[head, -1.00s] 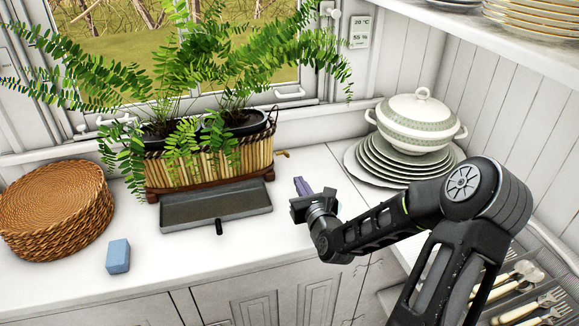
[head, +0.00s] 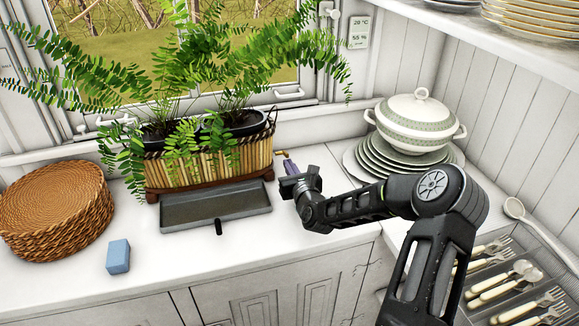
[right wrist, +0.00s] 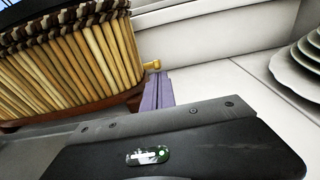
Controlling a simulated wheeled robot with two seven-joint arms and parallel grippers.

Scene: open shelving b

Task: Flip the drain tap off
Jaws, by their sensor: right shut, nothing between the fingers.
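The drain tap is a small brass piece at the right end of the bamboo planter (head: 210,168). In the head view the brass tap (head: 280,153) shows just past my gripper's tips. In the right wrist view the tap (right wrist: 153,65) sticks out beside the planter's end. My right gripper (head: 290,165) is shut and empty, its purple fingers pointing toward the tap. In the right wrist view the fingers (right wrist: 157,88) end just short of the tap or close beside it; I cannot tell whether they touch. My left gripper is not in view.
A grey tray (head: 216,207) with a black handle lies in front of the planter. Stacked plates with a tureen (head: 415,120) stand to the right. A blue sponge (head: 118,257) and woven mats (head: 55,208) are at left. Counter in front of the tray is clear.

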